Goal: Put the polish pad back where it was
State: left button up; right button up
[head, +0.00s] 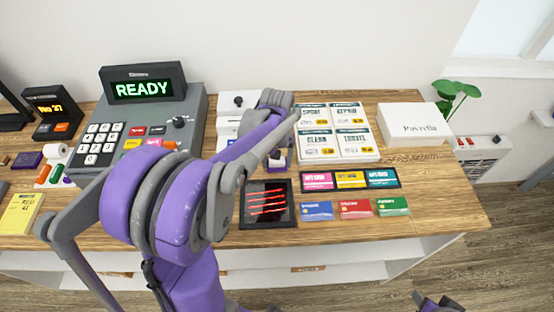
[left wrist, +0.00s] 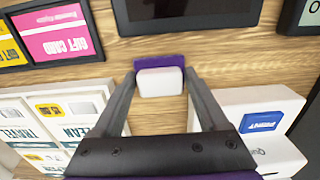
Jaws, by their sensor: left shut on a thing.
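The polish pad, a small block with a white part and a purple part, shows in the left wrist view (left wrist: 159,82) between the fingertips of my left gripper (left wrist: 161,76). My left gripper is shut on it. In the head view the pad (head: 277,158) is partly covered by my arm, just above the dark tray with red stripes. It is over or on the wooden counter; I cannot tell whether it touches the wood. My right gripper (head: 438,303) shows only in part at the bottom right edge, away from the counter; its jaws are unclear.
A till (head: 150,110) reading READY stands left on the counter (head: 440,200). A black tray with red stripes (head: 267,205), gift cards (head: 350,180), boxes (head: 335,130) and a white box (head: 414,124) are close by. A white device (head: 228,127) is partly behind my arm. The counter's right end is bare.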

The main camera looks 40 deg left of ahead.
pick_arm(q)
jog(key=shift+f, duration=0.15)
jog(key=o, duration=0.9)
jog(key=shift+f, duration=0.1)
jog(key=o, duration=0.3)
